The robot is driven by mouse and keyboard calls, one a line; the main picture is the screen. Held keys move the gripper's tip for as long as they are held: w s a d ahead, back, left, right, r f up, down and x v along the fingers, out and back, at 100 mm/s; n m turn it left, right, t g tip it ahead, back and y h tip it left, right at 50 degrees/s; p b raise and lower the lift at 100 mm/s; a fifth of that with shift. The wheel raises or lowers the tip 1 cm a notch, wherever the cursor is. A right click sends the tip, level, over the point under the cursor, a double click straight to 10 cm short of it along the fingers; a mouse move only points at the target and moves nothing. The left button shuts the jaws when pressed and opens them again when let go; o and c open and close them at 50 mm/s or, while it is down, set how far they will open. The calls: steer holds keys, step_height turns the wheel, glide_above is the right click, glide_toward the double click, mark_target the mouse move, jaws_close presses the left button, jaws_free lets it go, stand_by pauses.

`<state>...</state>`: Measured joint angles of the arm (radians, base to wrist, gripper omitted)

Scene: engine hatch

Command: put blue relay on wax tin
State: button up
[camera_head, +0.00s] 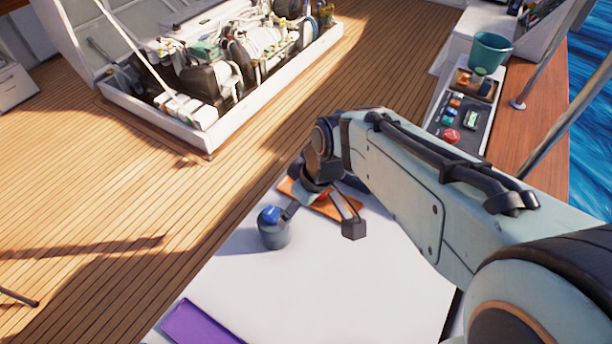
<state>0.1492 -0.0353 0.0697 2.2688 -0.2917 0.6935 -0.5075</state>
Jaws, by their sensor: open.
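A small blue block (270,214), which looks like the blue relay, shows at the top of a dark grey round tin (275,235) on the white table. The tin looks like the wax tin and stands upright. The block appears to rest on its top, though the contact is too small to tell. My gripper (320,221) is open, with its fingers spread wide over the table. Its left finger reaches close to the blue block; whether it touches cannot be told. Its right fingertip is to the right, with nothing seen between the fingers.
An orange tray (290,188) lies under my gripper, partly hidden. A purple mat (197,324) lies at the near left of the white table (320,290). The table's middle is clear. A teal bucket (490,54) and small parts stand on the right bench. The engine hatch (215,135) is far left.

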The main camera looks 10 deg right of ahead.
steer(key=s+d+r+m+g, duration=0.1)
steer(key=s+m, duration=0.2)
steer(key=s, duration=0.5)
steer(key=s+d+r+m+g+h, duration=0.1)
steer(key=s+m, duration=0.2)
steer(key=s, duration=0.5)
steer(key=shift+s+g+h, duration=0.2)
steer(key=shift+g+h, duration=0.1)
